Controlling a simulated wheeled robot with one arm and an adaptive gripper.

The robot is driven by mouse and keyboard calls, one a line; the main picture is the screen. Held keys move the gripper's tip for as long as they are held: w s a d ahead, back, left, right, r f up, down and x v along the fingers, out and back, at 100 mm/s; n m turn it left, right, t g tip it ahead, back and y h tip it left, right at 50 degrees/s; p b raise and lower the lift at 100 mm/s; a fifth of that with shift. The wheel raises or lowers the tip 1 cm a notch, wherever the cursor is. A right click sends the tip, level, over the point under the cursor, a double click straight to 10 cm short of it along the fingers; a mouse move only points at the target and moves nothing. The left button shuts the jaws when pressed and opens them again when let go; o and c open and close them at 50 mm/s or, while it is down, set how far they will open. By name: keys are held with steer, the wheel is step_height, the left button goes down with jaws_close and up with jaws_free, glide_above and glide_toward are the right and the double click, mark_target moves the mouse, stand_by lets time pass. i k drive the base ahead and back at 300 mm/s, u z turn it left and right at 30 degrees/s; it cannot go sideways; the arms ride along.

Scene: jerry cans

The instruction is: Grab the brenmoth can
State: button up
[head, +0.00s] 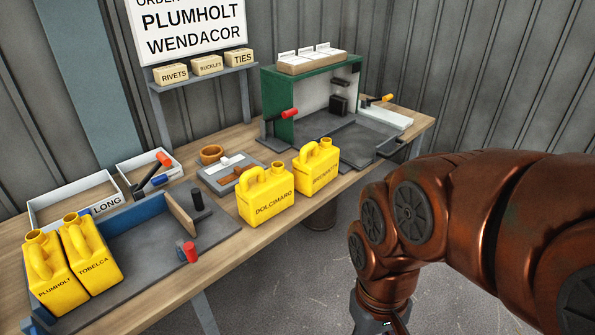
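The yellow can (316,168) right of the middle of the workbench stands upright near the front edge; its black label is small but seems to read BRENMOTH. The yellow DOLCIMARO can (266,197) stands just left of it. The yellow TOBELCA (92,254) and PLUMHOLT (55,275) cans stand side by side at the far left. My gripper (378,323) hangs at the bottom edge of the head view, in front of the bench and lower right of the cans. Its fingers are cut off by the frame, so I cannot tell whether it is open.
The workbench (170,290) holds a blue-backed fixture (150,262), a small grey tray (215,178) with a bowl and a green-walled station (285,115). White bins (70,187) stand at the left. A sign (190,25) reads PLUMHOLT and WENDACOR. Floor is clear before the bench.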

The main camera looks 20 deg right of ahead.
mark_target(316, 165)
steer(key=k, duration=0.6)
steer(key=u, duration=0.75)
steer(key=i, duration=0.9)
steer(key=z, duration=0.65)
steer(key=i, duration=0.8)
steer(key=z, duration=0.15)
